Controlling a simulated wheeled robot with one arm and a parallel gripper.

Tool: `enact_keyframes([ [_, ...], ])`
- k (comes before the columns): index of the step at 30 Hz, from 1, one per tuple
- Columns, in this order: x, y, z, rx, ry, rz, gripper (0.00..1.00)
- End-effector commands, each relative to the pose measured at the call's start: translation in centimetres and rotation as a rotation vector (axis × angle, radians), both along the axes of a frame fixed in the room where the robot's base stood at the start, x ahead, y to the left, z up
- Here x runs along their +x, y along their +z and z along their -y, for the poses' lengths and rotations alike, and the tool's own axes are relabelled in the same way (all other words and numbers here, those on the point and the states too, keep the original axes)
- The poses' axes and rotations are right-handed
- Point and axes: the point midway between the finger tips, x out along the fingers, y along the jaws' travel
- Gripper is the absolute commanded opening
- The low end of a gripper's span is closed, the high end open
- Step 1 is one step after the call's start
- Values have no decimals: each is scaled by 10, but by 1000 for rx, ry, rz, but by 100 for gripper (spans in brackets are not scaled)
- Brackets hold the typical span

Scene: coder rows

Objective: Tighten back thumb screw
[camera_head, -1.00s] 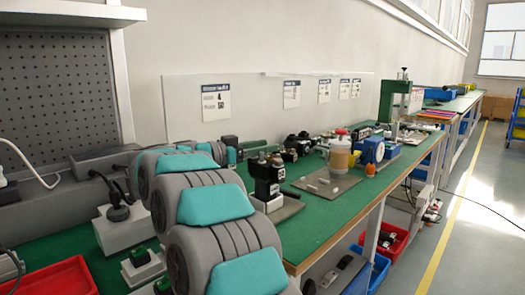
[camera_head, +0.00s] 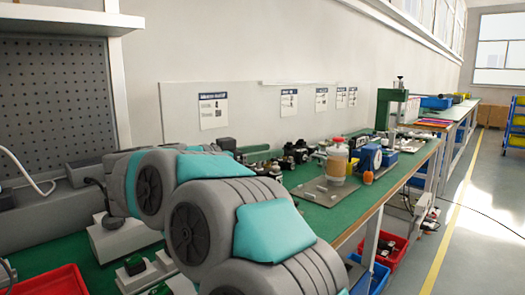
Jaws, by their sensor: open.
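No thumb screw can be made out at this distance. Several small black devices (camera_head: 299,152) stand in a row on the green workbench (camera_head: 342,219), beyond my grey and teal arm. A black upright device on a grey plate (camera_head: 321,196) is now mostly or wholly hidden behind the arm; part of the plate shows with small light parts on it. My gripper is not visible; the far end of my arm reaches the bench near that plate, and its tip is hidden.
A jar with amber contents (camera_head: 338,160), a blue machine (camera_head: 368,158) and a green press frame (camera_head: 391,105) stand farther along the bench. A red tray (camera_head: 55,281) lies at lower left.

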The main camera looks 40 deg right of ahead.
Motion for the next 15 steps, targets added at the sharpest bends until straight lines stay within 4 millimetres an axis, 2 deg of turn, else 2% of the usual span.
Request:
enact_keyframes([
  [7,-31,3,-21,0,3,1,57],
  [15,-50,5,-34,0,2,0,57],
])
